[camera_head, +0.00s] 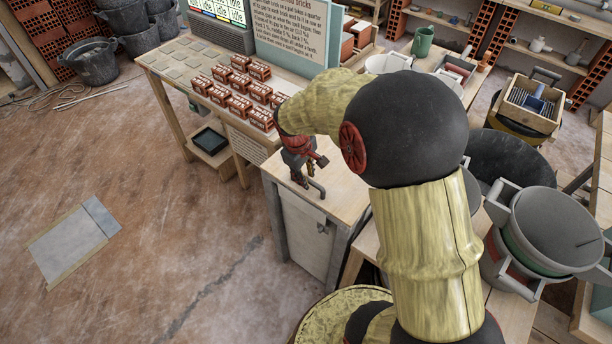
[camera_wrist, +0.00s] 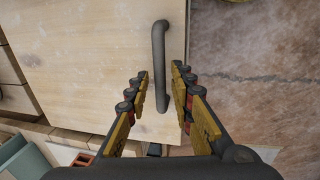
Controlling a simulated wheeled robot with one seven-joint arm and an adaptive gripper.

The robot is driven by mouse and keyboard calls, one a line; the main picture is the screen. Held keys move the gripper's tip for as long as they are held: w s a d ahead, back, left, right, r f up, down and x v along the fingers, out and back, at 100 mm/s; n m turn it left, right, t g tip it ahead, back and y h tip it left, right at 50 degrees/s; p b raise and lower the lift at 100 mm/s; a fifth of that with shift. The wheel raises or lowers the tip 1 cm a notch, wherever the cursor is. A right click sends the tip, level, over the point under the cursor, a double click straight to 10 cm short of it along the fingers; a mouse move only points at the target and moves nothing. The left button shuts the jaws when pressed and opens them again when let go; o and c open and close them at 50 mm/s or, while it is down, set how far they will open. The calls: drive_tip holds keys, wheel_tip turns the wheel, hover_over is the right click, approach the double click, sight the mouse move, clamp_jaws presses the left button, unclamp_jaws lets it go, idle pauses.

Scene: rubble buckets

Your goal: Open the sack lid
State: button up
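The sack lid (camera_head: 343,193) is a pale wooden board on top of a light grey box (camera_head: 305,238) in the head view. It fills the upper left of the wrist view (camera_wrist: 90,60). A dark bar handle (camera_wrist: 159,45) is fixed near the lid's edge; part of it shows in the head view (camera_head: 318,188). My gripper (camera_wrist: 161,76) is open, with one finger on each side of the handle in the wrist picture. I see a gap on both sides, and cannot tell how far above it the fingertips are. In the head view my gripper (camera_head: 301,178) points down over the lid.
A wooden table (camera_head: 170,88) with several small brick packs (camera_head: 240,83) and a sign board (camera_head: 293,30) adjoins the box at the back. Buckets (camera_head: 555,225) stand at the right.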

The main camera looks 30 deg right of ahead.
clamp_jaws()
idle(0.6)
